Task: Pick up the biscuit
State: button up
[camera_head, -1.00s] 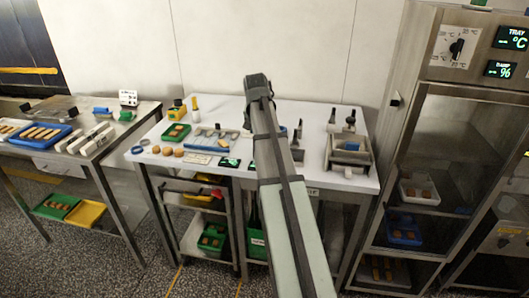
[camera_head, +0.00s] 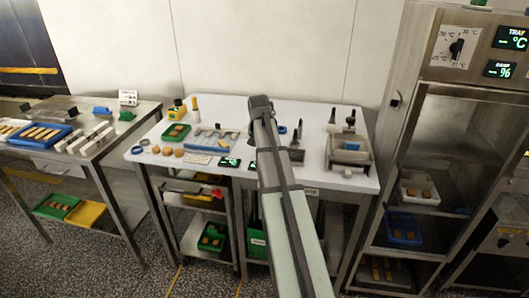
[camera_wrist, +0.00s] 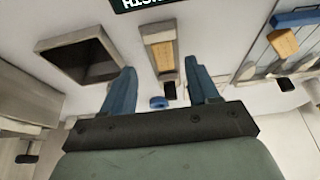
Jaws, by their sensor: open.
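In the wrist view a tan, biscuit-like block (camera_wrist: 283,42) lies on the slatted metal rack at the upper right. Another tan block (camera_wrist: 162,55) sits in a narrow metal holder ahead of the fingers. I cannot tell which of these is the biscuit meant. My gripper (camera_wrist: 161,66) is open and empty, its two blue fingers apart above the table. In the head view my arm hides the fingers and part of the table.
A grey open box (camera_head: 348,154) stands at the table's right and also shows in the wrist view (camera_wrist: 78,40). A blue ring (camera_wrist: 158,102) lies near the fingers. A green tray (camera_head: 176,132) and the slatted rack (camera_head: 214,140) are left of my arm. An oven cabinet stands right.

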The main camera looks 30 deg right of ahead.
jog(key=x, duration=0.4)
jog(key=shift+w+d+f, duration=0.1)
jog(key=shift+w+f, duration=0.15)
jog(key=shift+w, duration=0.2)
jog(key=c, duration=0.9)
jog(key=shift+r, duration=0.15)
